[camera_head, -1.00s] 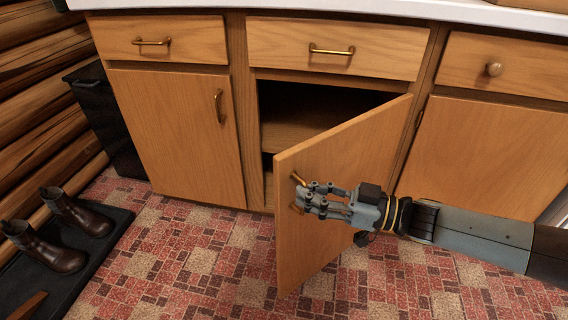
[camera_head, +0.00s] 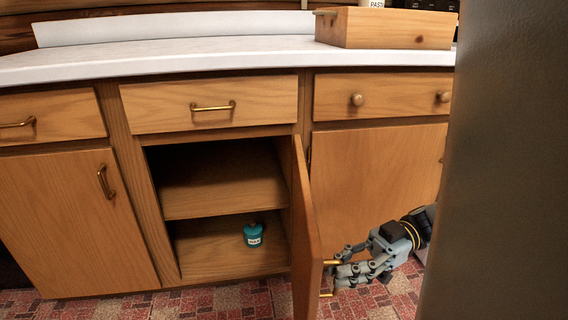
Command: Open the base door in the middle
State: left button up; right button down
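The middle base door (camera_head: 304,235) stands swung wide open on its right-hand hinge, seen nearly edge-on. Its brass handle (camera_head: 329,294) is on the face turned to the right. My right gripper (camera_head: 338,277) is at this handle, with its fingers around or against it; the fingers appear closed, but part of the grip is hidden. The open cabinet (camera_head: 222,193) shows one shelf, with a small teal jar (camera_head: 253,235) standing on the cabinet floor. My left gripper is out of view.
A drawer with a brass handle (camera_head: 213,107) is above the opening. Closed doors stand to the left (camera_head: 70,225) and right (camera_head: 375,180). A wooden box (camera_head: 385,27) sits on the white counter (camera_head: 180,55). A large dark grey surface (camera_head: 510,160) blocks the right side.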

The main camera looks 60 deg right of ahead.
jog(key=shift+w+d, duration=0.15)
jog(key=c, duration=1.4)
grip_release()
jog(key=v, duration=1.2)
